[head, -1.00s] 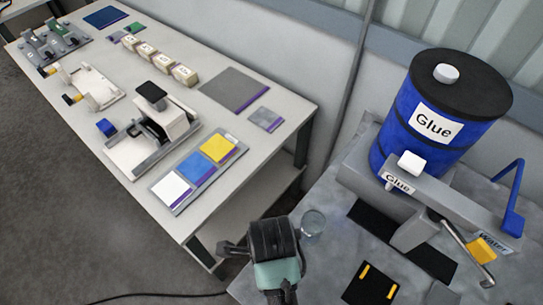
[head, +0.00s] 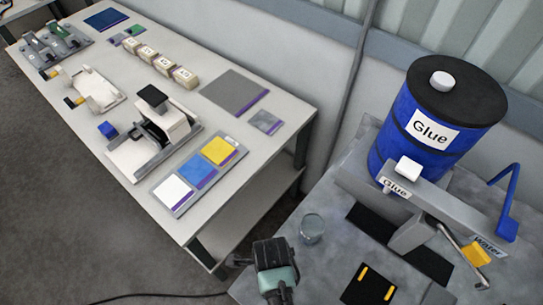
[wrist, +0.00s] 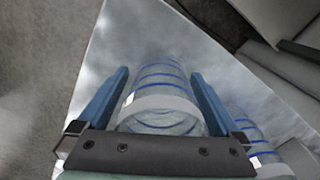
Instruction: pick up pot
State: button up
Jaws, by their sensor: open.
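The pot looks to be a clear glass jar (head: 312,228) standing upright on the grey bench at its near left part. In the wrist view a clear jar with blue rings and a pale band (wrist: 160,105) lies between the two blue fingers. My gripper (wrist: 158,78) is open, with a finger on each side of this jar; I see no clear contact. In the head view my gripper (head: 240,262) is left of and nearer than the glass jar, its fingertips mostly hidden. A second ringed clear shape (wrist: 262,150) shows at lower right in the wrist view.
A blue glue drum (head: 432,135) and grey dispenser arm (head: 440,210) stand on the bench to the right. A black pad with yellow strips (head: 369,287) lies in front. A white table (head: 225,105) with coloured pads and fixtures is at left, across a gap.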

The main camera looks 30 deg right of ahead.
jog(key=c, duration=1.5)
jog(key=shift+r, duration=0.15)
